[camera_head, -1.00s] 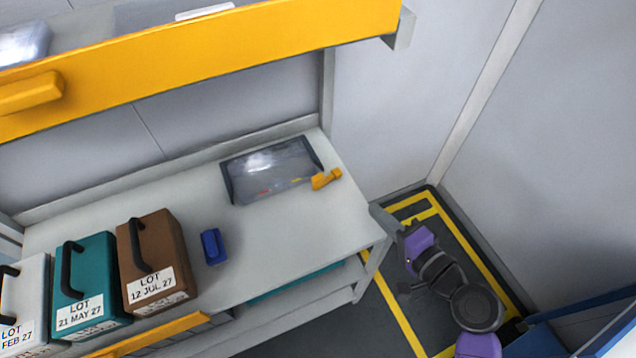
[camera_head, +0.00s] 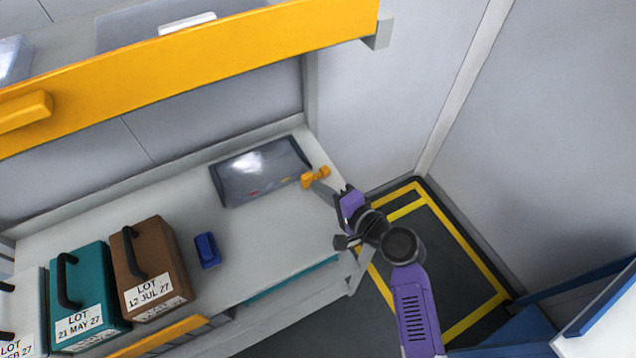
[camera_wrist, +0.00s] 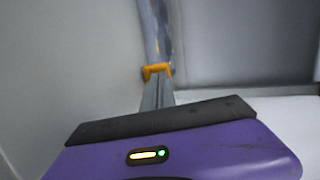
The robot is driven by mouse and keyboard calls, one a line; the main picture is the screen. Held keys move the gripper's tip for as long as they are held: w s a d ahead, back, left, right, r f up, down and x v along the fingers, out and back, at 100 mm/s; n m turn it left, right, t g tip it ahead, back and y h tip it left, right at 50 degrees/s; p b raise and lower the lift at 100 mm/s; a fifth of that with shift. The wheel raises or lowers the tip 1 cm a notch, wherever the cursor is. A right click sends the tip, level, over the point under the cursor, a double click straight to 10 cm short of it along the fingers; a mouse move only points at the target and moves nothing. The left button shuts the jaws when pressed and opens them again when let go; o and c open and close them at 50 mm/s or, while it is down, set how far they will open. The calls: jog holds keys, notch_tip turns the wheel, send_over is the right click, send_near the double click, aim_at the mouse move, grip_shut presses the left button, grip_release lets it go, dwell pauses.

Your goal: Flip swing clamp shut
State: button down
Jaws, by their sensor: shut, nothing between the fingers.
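The swing clamp (camera_head: 315,177) is a small orange piece at the right end of a dark, glossy tray-like panel (camera_head: 238,187) on the bench. In the wrist view, orange parts of the clamp (camera_wrist: 157,70) show just beyond my fingertips. My gripper (camera_head: 321,187) reaches in from the right, with its grey fingers together and empty. The fingertips are at or very near the clamp; I cannot tell whether they touch. The wrist view shows the closed fingers (camera_wrist: 158,90) pointing at the orange part. The clamp's exact position and pivot are too small to tell.
A blue block (camera_head: 207,250) lies on the bench (camera_head: 262,240). Brown (camera_head: 150,262) and teal (camera_head: 88,295) lot boxes stand at left. A yellow-edged shelf (camera_head: 200,65) hangs above. The wall (camera_head: 400,80) is behind; yellow-lined floor (camera_head: 440,260) lies right.

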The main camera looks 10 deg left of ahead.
aim_at(306, 181)
jog(key=shift+w+a, duration=0.45)
jog(key=shift+a, duration=0.1)
jog(key=shift+w+a+b, duration=0.25)
jog(key=shift+a+b, duration=0.1)
jog(key=shift+a, duration=0.5)
